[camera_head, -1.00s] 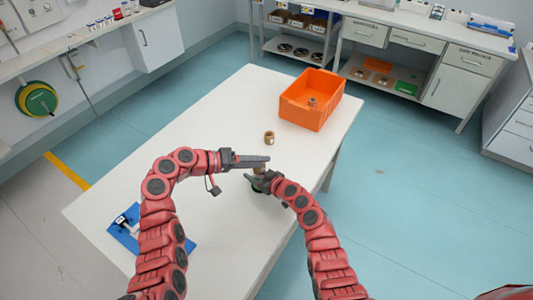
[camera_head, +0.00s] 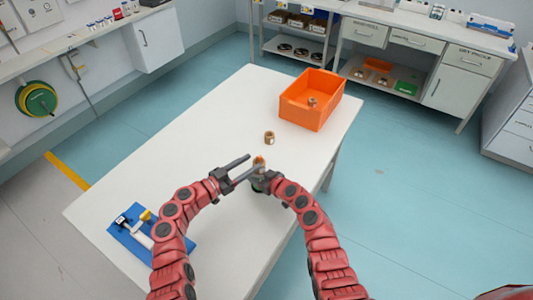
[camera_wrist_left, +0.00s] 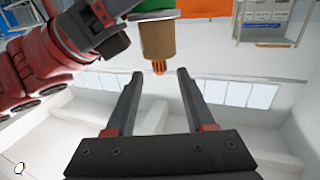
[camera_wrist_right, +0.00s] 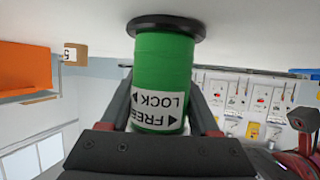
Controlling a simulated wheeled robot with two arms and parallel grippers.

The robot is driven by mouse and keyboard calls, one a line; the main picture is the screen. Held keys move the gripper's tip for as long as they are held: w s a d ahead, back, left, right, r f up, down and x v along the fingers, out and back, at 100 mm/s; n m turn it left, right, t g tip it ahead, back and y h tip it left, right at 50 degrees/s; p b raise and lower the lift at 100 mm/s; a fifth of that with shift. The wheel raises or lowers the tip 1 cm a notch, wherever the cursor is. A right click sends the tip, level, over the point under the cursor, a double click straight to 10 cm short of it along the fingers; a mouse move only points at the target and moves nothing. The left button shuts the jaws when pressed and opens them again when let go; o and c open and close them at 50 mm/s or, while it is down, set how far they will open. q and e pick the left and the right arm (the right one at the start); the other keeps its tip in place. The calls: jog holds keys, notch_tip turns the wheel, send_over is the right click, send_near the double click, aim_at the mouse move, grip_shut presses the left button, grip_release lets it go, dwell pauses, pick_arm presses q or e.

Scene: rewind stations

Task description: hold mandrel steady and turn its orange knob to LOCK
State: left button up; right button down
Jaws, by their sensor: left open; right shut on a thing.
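The mandrel stands on the table in front of me. The right wrist view shows its green body (camera_wrist_right: 162,75), a black flange and a white label reading FREE and LOCK with arrows. The left wrist view shows its tan section (camera_wrist_left: 158,40) and the ribbed orange knob (camera_wrist_left: 159,68) at its end. My right gripper (camera_head: 261,180) is shut on the green body, one finger on each side. My left gripper (camera_head: 252,165) is open beside the mandrel's top. In the left wrist view the knob lies between the fingertips, with gaps on both sides. Which way the knob points is unclear.
An orange bin (camera_head: 325,114) holding a similar piece is at the far right. A blue board (camera_head: 120,238) with a yellow-tipped tool lies at the near left.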

pick_arm(q)
jog(key=x, duration=0.7)
jog(key=shift+w+d, duration=0.2)
jog(key=shift+d, duration=0.1)
grip_shut()
